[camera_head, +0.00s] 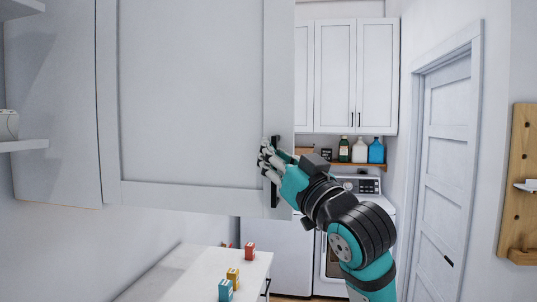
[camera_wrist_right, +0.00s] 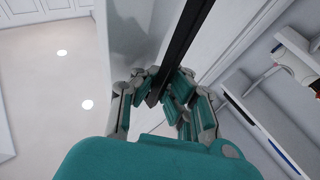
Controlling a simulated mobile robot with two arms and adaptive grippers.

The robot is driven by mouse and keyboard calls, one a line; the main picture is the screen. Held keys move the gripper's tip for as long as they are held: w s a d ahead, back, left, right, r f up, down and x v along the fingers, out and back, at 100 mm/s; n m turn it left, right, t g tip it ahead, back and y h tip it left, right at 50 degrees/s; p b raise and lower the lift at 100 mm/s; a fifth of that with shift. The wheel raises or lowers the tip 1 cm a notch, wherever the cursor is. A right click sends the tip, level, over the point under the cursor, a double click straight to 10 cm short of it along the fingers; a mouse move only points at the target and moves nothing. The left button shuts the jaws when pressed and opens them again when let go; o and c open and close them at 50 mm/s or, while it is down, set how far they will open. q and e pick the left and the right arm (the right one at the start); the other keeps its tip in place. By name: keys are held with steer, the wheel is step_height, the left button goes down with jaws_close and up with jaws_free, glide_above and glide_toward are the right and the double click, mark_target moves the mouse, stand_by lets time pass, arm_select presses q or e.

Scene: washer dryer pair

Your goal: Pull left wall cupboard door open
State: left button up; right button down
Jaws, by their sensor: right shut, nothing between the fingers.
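The left wall cupboard door (camera_head: 190,90) is a large white framed panel that fills the upper left of the head view. Its upright black bar handle (camera_head: 274,192) is near the door's right edge, partly hidden by my fingers. My right gripper (camera_head: 267,160) is at the middle of this handle, its fingers shut with nothing gripped. In the right wrist view the black handle (camera_wrist_right: 185,42) runs down to the fingers of my right gripper (camera_wrist_right: 165,90). I cannot tell whether they touch it. My left gripper is not in view.
Behind my right arm are a white appliance (camera_head: 362,186), a shelf with bottles (camera_head: 359,151) and white wall cupboards (camera_head: 335,75). A panelled door (camera_head: 446,150) is at the right.

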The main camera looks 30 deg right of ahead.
steer(key=c, duration=1.9)
jaws_free()
steer(key=shift+d, duration=0.15)
steer(key=o, duration=0.5)
steer(key=shift+s+d, duration=0.3)
steer(key=shift+a+f, duration=0.1)
steer(key=shift+a, duration=0.05)
steer(key=v, duration=0.7)
steer(key=shift+s, duration=0.15)
